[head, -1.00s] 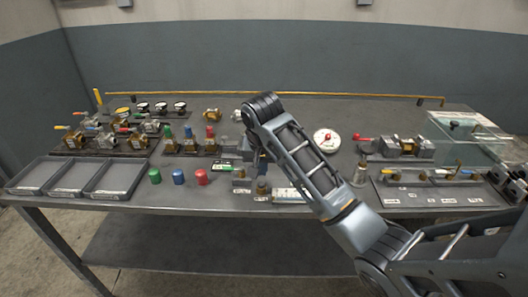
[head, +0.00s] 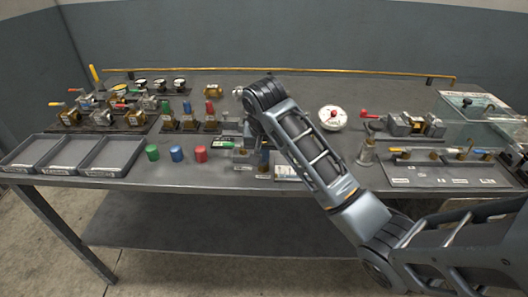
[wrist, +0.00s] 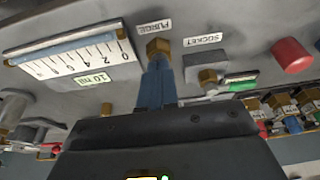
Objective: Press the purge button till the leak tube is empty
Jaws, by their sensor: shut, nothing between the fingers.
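The purge button (wrist: 158,47) is a brass piece beside the PURGE label (wrist: 154,27) in the wrist view. My gripper (wrist: 156,62) is shut and empty, its blue fingertips at the button and overlapping its near side. I cannot tell whether they touch it or whether it is pushed in. The leak tube (wrist: 62,46) lies to the left along a white scale, with a blue band beside the marks. A green-edged display reading 10 ml (wrist: 91,80) sits beside it. In the head view the scale plate (head: 286,172) is partly hidden behind my arm.
A grey block with a brass fitting (wrist: 208,76) by the SOCKET label stands right of the button.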

